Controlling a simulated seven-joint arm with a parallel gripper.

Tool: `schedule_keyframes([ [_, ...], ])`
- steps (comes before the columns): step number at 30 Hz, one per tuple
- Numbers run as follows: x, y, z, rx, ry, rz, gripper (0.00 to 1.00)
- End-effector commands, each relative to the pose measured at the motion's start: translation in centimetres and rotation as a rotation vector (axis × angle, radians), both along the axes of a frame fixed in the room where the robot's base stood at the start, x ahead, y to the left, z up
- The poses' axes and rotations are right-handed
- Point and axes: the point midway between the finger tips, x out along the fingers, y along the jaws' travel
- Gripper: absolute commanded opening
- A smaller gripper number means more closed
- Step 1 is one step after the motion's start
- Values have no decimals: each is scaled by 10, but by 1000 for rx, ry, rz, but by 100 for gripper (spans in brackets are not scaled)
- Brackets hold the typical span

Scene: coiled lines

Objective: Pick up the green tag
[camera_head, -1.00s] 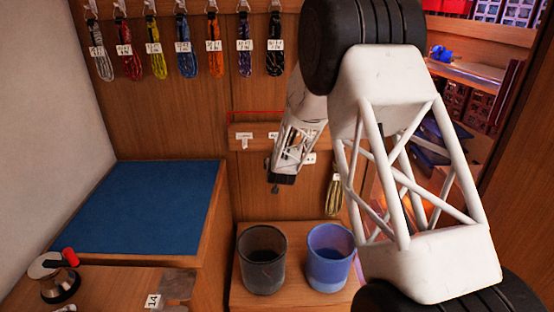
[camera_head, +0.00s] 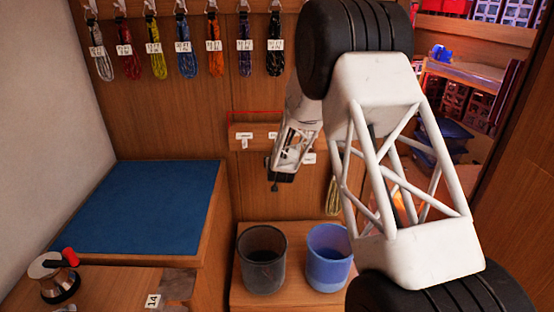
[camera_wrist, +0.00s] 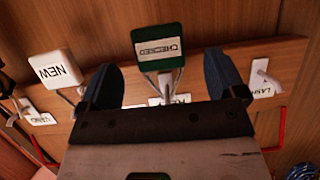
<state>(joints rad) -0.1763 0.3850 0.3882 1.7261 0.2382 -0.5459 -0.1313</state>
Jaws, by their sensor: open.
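In the wrist view, the green tag (camera_wrist: 175,62) hangs from a hook on a wooden rail. It has a dark green edge and a pale label that reads "CHECKED" upside down. My gripper (camera_wrist: 163,82) is open, its two dark fingers apart on either side of the hook, with nothing between them that I can see held. The tag sits just beyond the fingertips. In the head view my gripper (camera_head: 281,177) is in front of the wall below the rail, and I cannot make out the green tag there.
The wooden rail (camera_head: 255,130) also bears a white "NEW" tag (camera_wrist: 57,70), left of my fingers in the wrist view, and a label (camera_wrist: 264,91) on the right. A dark bin (camera_head: 262,262) and a blue bin (camera_head: 328,258) stand below. Coiled lines (camera_head: 187,52) hang above.

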Motion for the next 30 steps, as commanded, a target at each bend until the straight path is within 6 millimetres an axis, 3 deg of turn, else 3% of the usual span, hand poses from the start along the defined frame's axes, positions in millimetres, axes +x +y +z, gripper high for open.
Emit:
schedule_keyframes([
  [14,6,0,-3,0,1,0,89],
  [30,44,1,-19,0,1,0,89],
])
